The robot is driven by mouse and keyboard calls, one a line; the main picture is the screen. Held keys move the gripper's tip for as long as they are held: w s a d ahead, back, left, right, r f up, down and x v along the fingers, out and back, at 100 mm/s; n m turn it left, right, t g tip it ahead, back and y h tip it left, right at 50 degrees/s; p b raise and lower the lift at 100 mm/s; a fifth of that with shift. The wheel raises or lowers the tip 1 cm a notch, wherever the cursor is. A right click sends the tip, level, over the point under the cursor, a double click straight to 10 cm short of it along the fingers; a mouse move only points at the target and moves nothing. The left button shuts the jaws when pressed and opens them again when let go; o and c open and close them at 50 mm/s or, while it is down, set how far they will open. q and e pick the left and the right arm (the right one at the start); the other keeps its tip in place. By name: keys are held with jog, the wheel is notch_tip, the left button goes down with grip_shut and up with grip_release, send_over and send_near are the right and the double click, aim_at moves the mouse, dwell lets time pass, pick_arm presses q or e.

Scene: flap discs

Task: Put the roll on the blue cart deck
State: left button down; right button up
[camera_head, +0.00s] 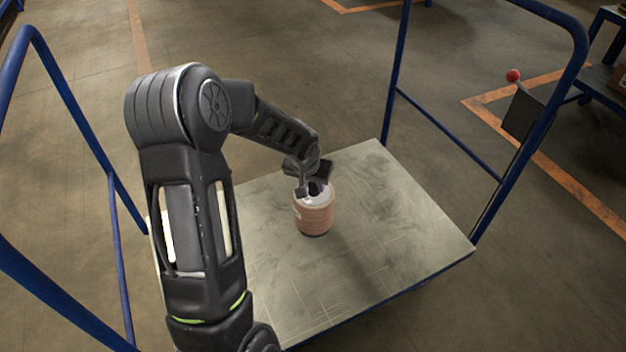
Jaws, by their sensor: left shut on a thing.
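The roll (314,214) is a tan, ribbed cylinder with a pale top rim. It stands upright over the middle of the cart deck (390,245), a grey-green scuffed board with a blue tube frame. I cannot tell whether its bottom touches the deck. My left gripper (313,190) is above the roll, shut on its top rim, and its fingers partly hide the top opening. My left arm comes in from the left and covers the deck's left part. My right gripper is not in view.
Blue handle frames rise at the left (75,115) and right (480,165) ends of the cart. A small red ball (513,75) and a dark panel (522,113) are at the right frame. The deck around the roll is clear.

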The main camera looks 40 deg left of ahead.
aim_at(312, 189)
pick_arm(q)
jog(key=shift+w+f+b, duration=0.1)
jog(key=shift+f+b, duration=0.35)
jog(key=shift+f, duration=1)
jog(key=shift+f, duration=0.15)
jog(key=c, duration=1.1)
grip_release()
jog(key=shift+f, duration=0.1)
jog(key=shift+r, duration=0.3)
jog(key=p+v, duration=0.2)
jog(key=v, duration=0.4)
jog(key=p+v, duration=0.2)
jog(key=v, duration=0.4)
jog(key=shift+s+f, duration=0.15)
jog(key=shift+s, duration=0.05)
